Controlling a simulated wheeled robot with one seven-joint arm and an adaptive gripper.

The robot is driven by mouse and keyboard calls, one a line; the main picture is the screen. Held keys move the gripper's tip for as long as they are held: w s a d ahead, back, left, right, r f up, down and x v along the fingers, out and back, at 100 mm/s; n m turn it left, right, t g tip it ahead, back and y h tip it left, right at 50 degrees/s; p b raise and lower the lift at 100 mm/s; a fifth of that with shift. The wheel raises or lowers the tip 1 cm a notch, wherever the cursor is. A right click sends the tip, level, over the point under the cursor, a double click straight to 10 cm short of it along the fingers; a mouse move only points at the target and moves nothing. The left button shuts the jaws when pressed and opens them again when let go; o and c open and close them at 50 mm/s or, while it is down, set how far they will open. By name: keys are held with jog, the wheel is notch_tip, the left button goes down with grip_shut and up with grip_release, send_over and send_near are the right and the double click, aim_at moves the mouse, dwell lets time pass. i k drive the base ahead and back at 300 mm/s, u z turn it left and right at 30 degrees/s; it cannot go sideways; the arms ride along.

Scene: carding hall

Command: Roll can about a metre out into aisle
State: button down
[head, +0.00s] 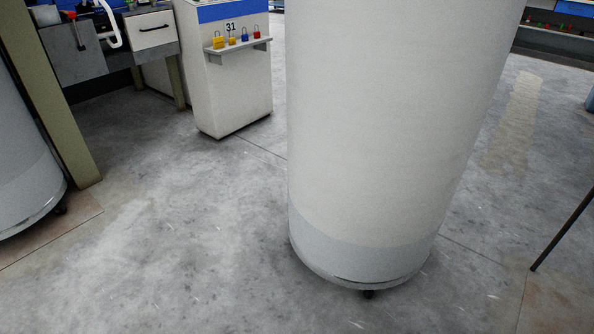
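A tall white can (385,130) with a grey band at its bottom stands upright on the concrete floor, large and close, right of the middle in the head view. Its top is cut off by the upper edge of the picture. A dark castor (368,294) shows under its lower rim. A second can (22,165) of the same kind, with a castor under it, is cut off at the left edge. My gripper is not in view, so I cannot tell where it is relative to the can.
A white cabinet (230,90) marked 31 carries a shelf (238,46) of coloured padlocks. A beige post (58,95) stands beside the left can. A bench with a drawer (150,30) is behind. A thin dark rod (562,230) leans at right. Floor (190,230) left of the can is clear.

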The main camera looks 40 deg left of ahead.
aim_at(388, 102)
jog(key=u, duration=2.7)
jog(key=i, duration=2.4)
jog(key=z, duration=1.7)
